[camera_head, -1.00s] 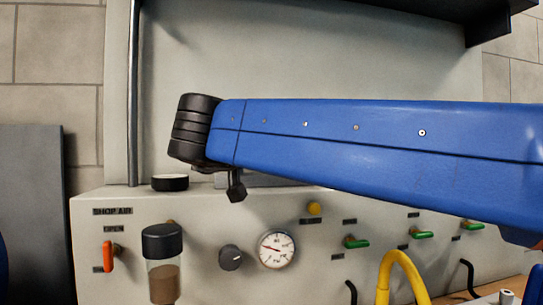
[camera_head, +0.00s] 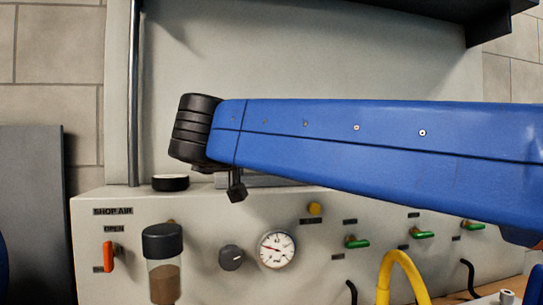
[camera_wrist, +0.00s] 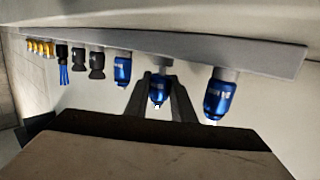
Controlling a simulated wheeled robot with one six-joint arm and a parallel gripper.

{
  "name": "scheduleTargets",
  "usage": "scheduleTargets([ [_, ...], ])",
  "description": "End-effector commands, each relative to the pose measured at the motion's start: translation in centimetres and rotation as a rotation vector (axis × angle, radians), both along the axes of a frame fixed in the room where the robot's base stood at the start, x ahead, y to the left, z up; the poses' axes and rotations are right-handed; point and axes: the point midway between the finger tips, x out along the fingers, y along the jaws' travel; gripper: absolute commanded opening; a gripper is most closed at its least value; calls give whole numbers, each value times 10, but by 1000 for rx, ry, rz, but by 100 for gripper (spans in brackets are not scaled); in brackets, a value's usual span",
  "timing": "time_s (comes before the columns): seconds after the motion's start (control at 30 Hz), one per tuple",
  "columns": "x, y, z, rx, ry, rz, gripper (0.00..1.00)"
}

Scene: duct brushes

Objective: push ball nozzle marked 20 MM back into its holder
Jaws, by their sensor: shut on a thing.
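In the wrist view, blue nozzles hang in a row under a grey rail (camera_wrist: 180,52). My gripper (camera_wrist: 158,104) has its dark fingers on either side of the middle blue nozzle (camera_wrist: 158,90) and is shut on it. This nozzle hangs upright below the rail, its top close to the rail's underside. Its marking is too small to read, so I cannot tell if it says 20 MM. I cannot tell how far it sits in its holder. In the head view, my blue arm covers the middle, and the nozzles are not clearly visible.
In the wrist view, one blue nozzle (camera_wrist: 219,97) hangs right of my gripper and another (camera_wrist: 122,70) left. Black nozzles (camera_wrist: 97,63), a blue-bristled brush (camera_wrist: 63,65) and brass pieces (camera_wrist: 40,47) hang farther left. A shop-air panel (camera_head: 200,215) with a gauge (camera_head: 277,249) stands below my arm.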

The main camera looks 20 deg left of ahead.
Motion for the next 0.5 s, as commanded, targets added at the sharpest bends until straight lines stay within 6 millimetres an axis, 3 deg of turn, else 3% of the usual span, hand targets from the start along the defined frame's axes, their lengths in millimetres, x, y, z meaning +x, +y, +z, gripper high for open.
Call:
scheduleTargets([
  [0.5,0,0,-4,0,0,0,0],
])
